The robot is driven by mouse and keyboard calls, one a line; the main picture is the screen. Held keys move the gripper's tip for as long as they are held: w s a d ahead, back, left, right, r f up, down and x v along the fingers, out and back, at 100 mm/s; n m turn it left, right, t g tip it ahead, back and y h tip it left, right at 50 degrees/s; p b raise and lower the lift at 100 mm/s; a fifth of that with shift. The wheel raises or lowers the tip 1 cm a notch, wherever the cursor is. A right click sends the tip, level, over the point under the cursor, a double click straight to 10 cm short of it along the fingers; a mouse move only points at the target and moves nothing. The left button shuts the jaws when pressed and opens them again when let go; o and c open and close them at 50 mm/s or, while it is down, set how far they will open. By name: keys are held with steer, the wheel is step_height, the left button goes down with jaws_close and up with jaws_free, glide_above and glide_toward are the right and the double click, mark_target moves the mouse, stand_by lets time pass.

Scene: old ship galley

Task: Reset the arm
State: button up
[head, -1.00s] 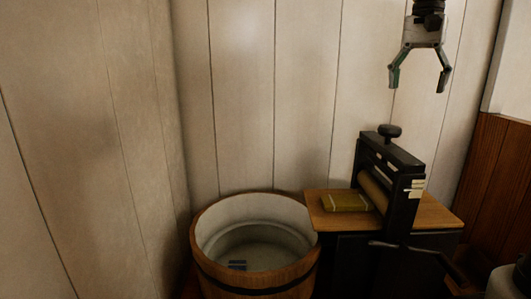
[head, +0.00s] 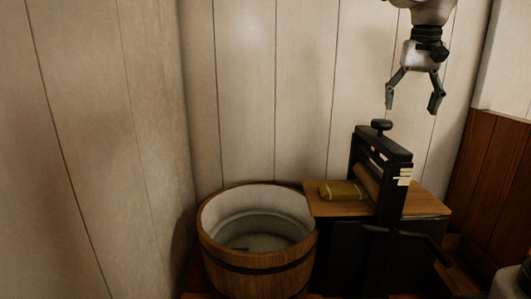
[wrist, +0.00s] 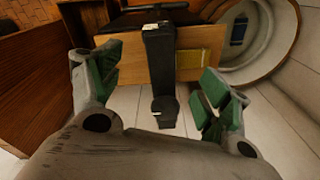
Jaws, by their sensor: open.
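My gripper (head: 413,98) is open and empty in the upper right of the head view, pointing down above the black roller press (head: 382,170). Nothing is between its fingers. In the wrist view my gripper (wrist: 160,95) shows two spread fingers with green pads. The press (wrist: 160,70) appears between and beyond them, apart from both.
A wooden tub (head: 258,258) with liquid and a small dark object inside stands left of the press. A folded yellow-green cloth (head: 342,190) lies on the wooden board (head: 320,207) beside the roller. Plank walls close in behind and left. Air around the gripper is free.

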steer(key=s+f+n+t, duration=0.1)
steer(key=s+f+n, duration=0.1)
steer(key=s+f, duration=0.5)
steer(key=s+d+f+n+t, duration=0.1)
steer(key=s+f, duration=0.6)
steer(key=s, duration=0.7)
steer(key=shift+s+d+f+n+t, duration=0.35)
steer(key=shift+n+t, duration=0.25)
steer(key=shift+n, duration=0.1)
